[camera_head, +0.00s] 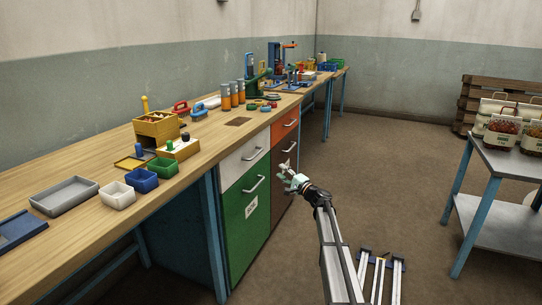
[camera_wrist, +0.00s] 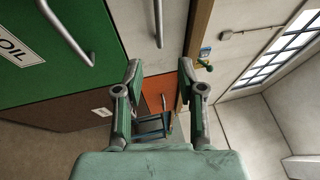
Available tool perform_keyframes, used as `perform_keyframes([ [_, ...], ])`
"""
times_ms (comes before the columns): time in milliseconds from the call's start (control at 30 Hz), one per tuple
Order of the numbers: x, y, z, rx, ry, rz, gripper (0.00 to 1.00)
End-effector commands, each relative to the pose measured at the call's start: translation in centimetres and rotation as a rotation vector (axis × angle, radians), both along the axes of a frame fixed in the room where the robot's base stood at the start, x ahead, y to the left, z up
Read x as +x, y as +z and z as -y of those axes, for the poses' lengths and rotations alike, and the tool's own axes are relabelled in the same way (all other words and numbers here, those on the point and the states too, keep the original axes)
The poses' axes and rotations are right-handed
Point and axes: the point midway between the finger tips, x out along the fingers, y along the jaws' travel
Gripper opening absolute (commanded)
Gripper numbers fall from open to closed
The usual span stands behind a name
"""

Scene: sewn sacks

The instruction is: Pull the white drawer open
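The white drawer (camera_head: 237,168) is at the top of the bench's left cabinet, above the green door (camera_head: 240,228). It looks closed, and its bar handle (camera_head: 252,154) shows. In the wrist view the white drawer front (camera_wrist: 135,30) lies ahead and its handle (camera_wrist: 158,24) runs upward in the picture. My gripper (camera_head: 285,172) is out in front of the cabinet, right of the white drawer. In the wrist view my gripper (camera_wrist: 162,72) has its two fingers spread wide, with nothing between them. It is apart from the handle.
The orange drawer (camera_head: 284,128) and brown door (camera_head: 283,168) are right of the white drawer. The green door's handle (camera_head: 255,184) sits just below it. Trays and bins crowd the wooden benchtop (camera_head: 200,165). A metal table (camera_head: 515,165) stands at right. The floor between is mostly open.

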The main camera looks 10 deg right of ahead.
Motion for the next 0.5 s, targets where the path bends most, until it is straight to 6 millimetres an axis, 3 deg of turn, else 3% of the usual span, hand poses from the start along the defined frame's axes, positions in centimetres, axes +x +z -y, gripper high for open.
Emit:
perform_keyframes([
  [267,2.5,0.4,-1.3,-0.009,-0.009,0.005,0.39],
  [500,6.4,1.1,-3.7,-0.009,-0.008,0.004,0.39],
])
